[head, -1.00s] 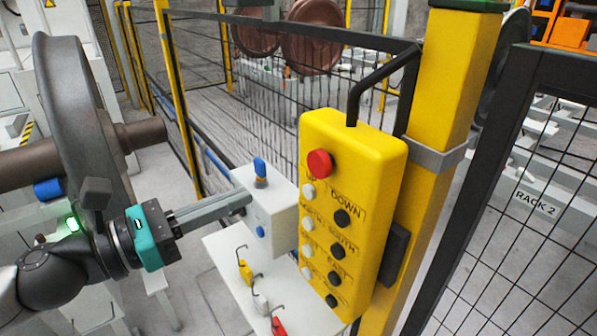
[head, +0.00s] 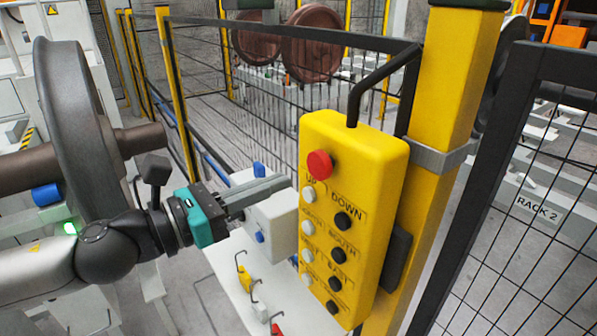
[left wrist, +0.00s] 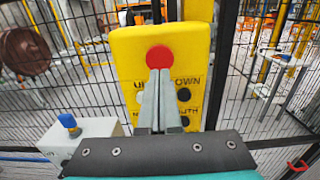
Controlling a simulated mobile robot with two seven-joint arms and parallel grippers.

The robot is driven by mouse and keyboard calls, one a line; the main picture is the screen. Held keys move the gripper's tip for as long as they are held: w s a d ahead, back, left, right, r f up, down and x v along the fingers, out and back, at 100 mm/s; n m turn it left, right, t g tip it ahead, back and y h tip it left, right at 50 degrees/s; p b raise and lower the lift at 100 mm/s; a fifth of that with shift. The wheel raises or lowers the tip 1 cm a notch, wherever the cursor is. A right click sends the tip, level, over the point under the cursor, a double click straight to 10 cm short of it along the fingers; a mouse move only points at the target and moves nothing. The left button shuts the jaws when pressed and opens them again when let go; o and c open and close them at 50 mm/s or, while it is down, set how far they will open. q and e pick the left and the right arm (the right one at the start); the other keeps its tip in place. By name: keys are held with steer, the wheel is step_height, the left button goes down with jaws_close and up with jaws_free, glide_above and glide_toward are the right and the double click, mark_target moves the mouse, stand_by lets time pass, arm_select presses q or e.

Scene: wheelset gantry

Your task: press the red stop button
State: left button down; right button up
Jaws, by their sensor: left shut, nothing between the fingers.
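The red stop button (head: 319,163) sits at the top of the yellow control box (head: 375,158), above two columns of white and black buttons. In the left wrist view the red button (left wrist: 159,57) shows just above the fingertips of my left gripper (left wrist: 160,75). In the head view my left gripper (head: 288,182) is shut and empty, left of the box and slightly lower than the red button. Its tips look apart from the button. In the wrist view the fingers hide part of the labels and buttons below it. My right gripper is not in view.
A white box with a blue knob (head: 258,169) stands just behind and below my left gripper. The control box hangs beside a yellow post (head: 452,85) with mesh fence around it. A large grey wheel (head: 75,125) stands at the left.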

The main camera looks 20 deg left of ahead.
mark_target(316, 162)
arm_select(q)
steer(key=shift+p+x, duration=1.4)
steer(key=shift+x, duration=0.55)
steer(key=shift+w+d+p, duration=0.3)
steer(key=shift+w+d, duration=0.05)
steer(key=shift+w, duration=0.1)
steer(key=shift+w+d+r+p, duration=0.1)
steer(key=shift+w+d+p, duration=0.2)
steer(key=shift+p, duration=0.1)
steer(key=shift+w+d, duration=0.15)
steer(key=shift+w, duration=0.1)
steer(key=shift+r, duration=0.25)
